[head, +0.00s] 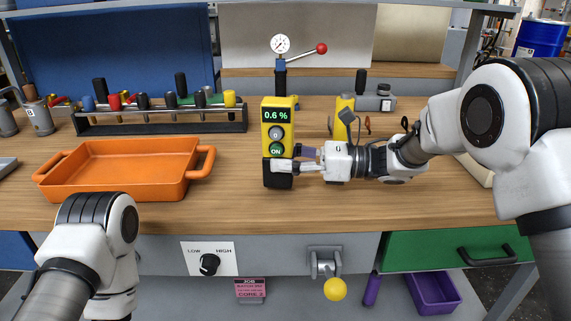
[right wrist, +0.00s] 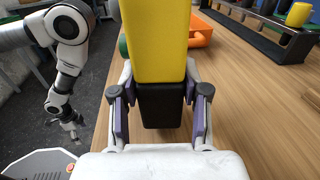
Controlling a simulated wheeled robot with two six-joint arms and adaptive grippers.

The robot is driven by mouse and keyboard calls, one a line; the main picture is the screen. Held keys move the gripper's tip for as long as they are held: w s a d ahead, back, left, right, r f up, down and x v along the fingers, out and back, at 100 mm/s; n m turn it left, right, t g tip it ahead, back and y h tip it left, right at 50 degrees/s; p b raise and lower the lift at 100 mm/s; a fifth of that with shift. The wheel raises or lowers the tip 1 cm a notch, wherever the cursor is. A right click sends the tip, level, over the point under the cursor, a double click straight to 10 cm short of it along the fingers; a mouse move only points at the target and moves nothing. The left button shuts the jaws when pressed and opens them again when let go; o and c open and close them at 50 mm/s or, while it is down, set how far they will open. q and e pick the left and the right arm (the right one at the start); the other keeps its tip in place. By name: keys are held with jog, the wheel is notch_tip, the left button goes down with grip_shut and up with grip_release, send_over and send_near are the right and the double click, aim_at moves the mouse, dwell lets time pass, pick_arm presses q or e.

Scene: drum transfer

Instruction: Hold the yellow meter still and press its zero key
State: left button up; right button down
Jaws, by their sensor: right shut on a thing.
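The yellow meter (head: 268,130) stands upright on the bench, with a black lower part. Its green display reads 0.6 %; below it are a grey key marked 0 (head: 276,133) and a green ON key (head: 276,150). My right gripper (head: 290,165) comes from the right and is shut on the meter's black lower part. In the right wrist view the purple finger pads flank the black part of the meter (right wrist: 160,105). My left gripper (right wrist: 72,126) hangs small and far off beside the bench in the right wrist view; its finger gap is unclear.
An orange tray (head: 120,188) lies left of the meter, with a rack of tools (head: 160,129) behind it. A gauge with a red-knobbed lever (head: 281,60) stands behind the meter. Another yellow device (head: 344,115) is to its right. Bare wood lies between tray and meter.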

aim_at(285, 156)
jog(key=shift+w+d+f+b, duration=0.1)
jog(key=shift+w+f+b, duration=0.1)
jog(key=shift+w, duration=0.55)
jog(key=shift+w+a+f+b, duration=0.1)
jog(key=shift+w+f+b, duration=0.15)
jog(key=shift+w, duration=0.55)
jog(key=shift+w+d+f+b, duration=0.1)
jog(key=shift+w+f+b, duration=0.1)
jog(key=shift+w, duration=0.55)
jog(key=shift+s+f+b, duration=0.1)
jog(key=shift+f+b, duration=0.15)
jog(key=shift+b, duration=0.6)
jog(key=shift+f, duration=0.15)
